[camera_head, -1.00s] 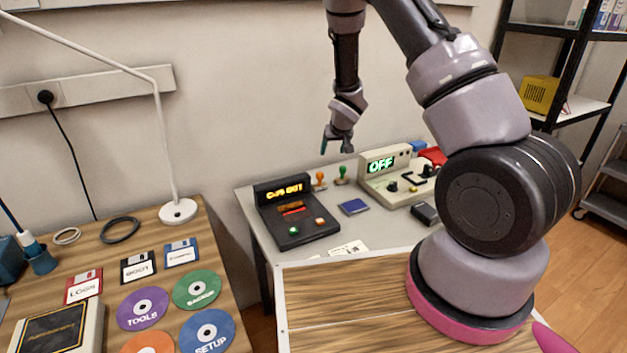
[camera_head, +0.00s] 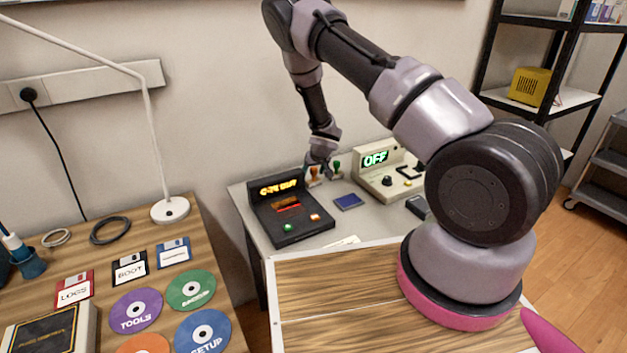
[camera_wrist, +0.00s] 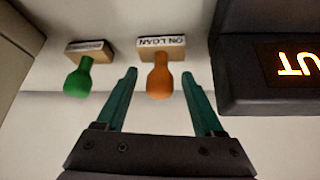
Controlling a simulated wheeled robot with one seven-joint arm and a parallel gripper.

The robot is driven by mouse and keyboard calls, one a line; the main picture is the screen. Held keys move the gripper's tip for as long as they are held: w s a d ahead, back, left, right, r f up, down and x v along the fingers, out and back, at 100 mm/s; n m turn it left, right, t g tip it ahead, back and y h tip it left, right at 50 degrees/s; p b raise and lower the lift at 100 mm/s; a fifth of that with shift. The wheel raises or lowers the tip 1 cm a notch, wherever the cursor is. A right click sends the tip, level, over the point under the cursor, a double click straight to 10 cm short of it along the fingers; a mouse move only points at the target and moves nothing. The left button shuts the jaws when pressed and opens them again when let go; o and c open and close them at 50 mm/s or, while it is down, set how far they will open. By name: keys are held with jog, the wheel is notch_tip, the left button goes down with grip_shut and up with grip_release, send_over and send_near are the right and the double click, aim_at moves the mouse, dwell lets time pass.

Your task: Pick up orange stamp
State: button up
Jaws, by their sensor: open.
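The orange stamp (camera_wrist: 160,82) shows in the wrist view, with an orange handle and a wooden block whose label reads "ON LOAN". My gripper (camera_wrist: 162,85) is open, and its two green fingers reach toward the stamp, one on either side of the handle in the picture. I cannot tell how much depth is left between them. In the head view my gripper (camera_head: 318,174) is down at the back of the grey table, and the orange stamp (camera_head: 313,178) is partly hidden by it. The green stamp (camera_wrist: 78,80) is left of the fingers in the wrist view.
A black device with an orange display (camera_head: 280,187) stands close beside the orange stamp. A beige device reading "OFF" (camera_head: 375,159) stands right of the stamps. A blue pad (camera_head: 348,202) lies in front. The wall (camera_head: 215,110) is close behind.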

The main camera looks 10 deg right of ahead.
jog(key=shift+x, duration=1.15)
grip_shut()
notch_tip(320, 180, up, 10)
